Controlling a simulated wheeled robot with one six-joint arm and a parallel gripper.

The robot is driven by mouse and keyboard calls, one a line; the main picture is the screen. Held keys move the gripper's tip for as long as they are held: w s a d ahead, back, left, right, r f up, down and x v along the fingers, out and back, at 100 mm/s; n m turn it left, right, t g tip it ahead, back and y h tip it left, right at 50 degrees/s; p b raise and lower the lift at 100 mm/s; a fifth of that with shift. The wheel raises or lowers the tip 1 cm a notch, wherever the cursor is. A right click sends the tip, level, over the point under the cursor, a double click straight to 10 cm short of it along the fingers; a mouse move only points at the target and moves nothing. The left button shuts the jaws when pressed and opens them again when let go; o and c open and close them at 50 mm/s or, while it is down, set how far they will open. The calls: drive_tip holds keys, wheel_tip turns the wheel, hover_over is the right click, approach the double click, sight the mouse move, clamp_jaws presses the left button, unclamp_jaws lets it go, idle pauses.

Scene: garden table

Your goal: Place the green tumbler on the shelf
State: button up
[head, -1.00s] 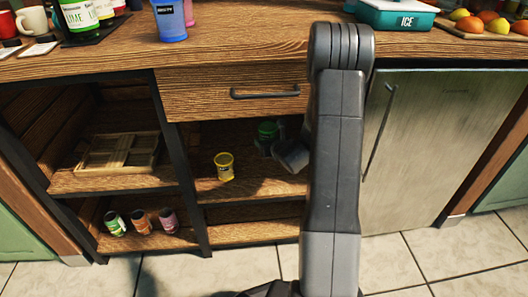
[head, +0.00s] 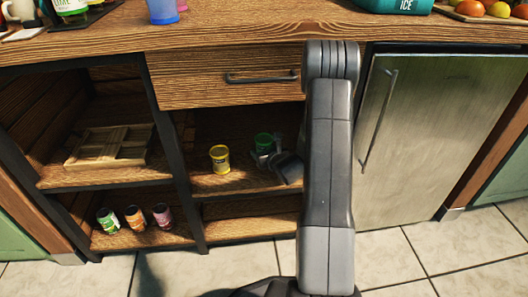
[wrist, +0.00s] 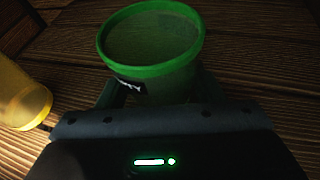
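The green tumbler (head: 263,141) is upright inside the middle shelf compartment, right of the yellow tumbler (head: 219,160). In the wrist view the green tumbler (wrist: 150,62) stands between my two fingers, which close on its lower sides. My gripper (head: 264,157) reaches into the compartment from the right, partly behind my arm. The shelf (head: 225,184) is a wooden board. The tumbler's base is hidden by my gripper, so I cannot tell whether it touches the board. The yellow tumbler also shows at the left of the wrist view (wrist: 20,98).
A drawer (head: 225,82) and the counter top (head: 230,40) are above the compartment. A dark post (head: 168,150) bounds it on the left. A wooden crate (head: 108,147) and several cans (head: 135,217) are in the left bays. A fridge (head: 410,140) is at the right.

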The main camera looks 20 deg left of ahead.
drive_tip(key=shift+o, duration=1)
drive_tip(key=shift+r, duration=0.15)
drive_tip(key=p+v, duration=0.3)
drive_tip(key=v, duration=0.9)
drive_tip(key=shift+r, duration=0.1)
drive_tip(key=shift+w+a, duration=0.1)
drive_tip(key=shift+a, duration=0.05)
